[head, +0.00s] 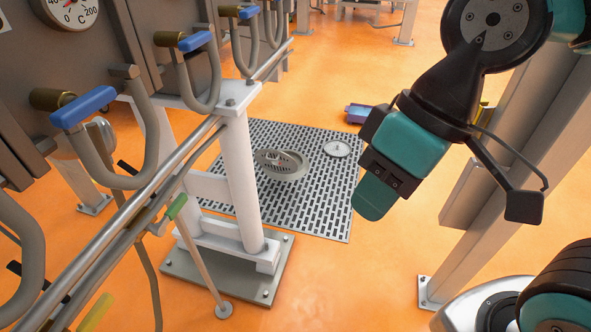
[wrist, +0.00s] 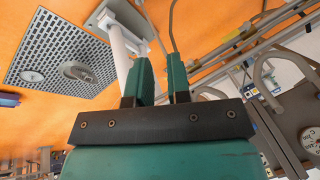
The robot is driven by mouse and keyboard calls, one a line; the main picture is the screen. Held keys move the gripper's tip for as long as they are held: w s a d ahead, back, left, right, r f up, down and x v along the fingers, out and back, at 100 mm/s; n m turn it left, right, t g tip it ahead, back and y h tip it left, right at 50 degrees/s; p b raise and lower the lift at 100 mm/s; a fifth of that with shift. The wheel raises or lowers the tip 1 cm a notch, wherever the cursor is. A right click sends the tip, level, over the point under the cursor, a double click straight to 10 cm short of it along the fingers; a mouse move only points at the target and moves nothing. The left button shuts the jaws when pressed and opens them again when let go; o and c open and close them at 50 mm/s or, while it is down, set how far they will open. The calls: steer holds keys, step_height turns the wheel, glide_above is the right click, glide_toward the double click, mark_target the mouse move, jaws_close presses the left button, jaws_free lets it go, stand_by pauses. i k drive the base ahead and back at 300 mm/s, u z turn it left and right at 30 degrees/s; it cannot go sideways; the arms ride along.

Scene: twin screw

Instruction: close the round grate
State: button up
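The round grate (head: 281,164) is a grey disc with holes. It sits on a slotted grey floor panel (head: 312,215) and looks tilted up, with a round part under it. It also shows in the wrist view (wrist: 78,73), at the upper left. A second, flat round disc (head: 337,148) lies in the panel to its right. My gripper (head: 374,198) hangs in the air to the right of the grate, well apart from it. In the wrist view my gripper (wrist: 162,78) has its two teal fingers apart with nothing held between them.
Cabinets with blue-handled valves (head: 84,106) and pipes fill the left side. A white post (head: 240,185) on a bolted plate stands close left of the grate. A beige post (head: 510,170) stands at right. A small blue box (head: 358,113) lies behind. Orange floor in front is clear.

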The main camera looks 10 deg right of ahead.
mark_target(264, 157)
steer(key=u, duration=0.1)
steer(key=k, duration=0.3)
steer(key=z, duration=0.5)
steer(key=i, duration=1.25)
steer(key=u, duration=0.6)
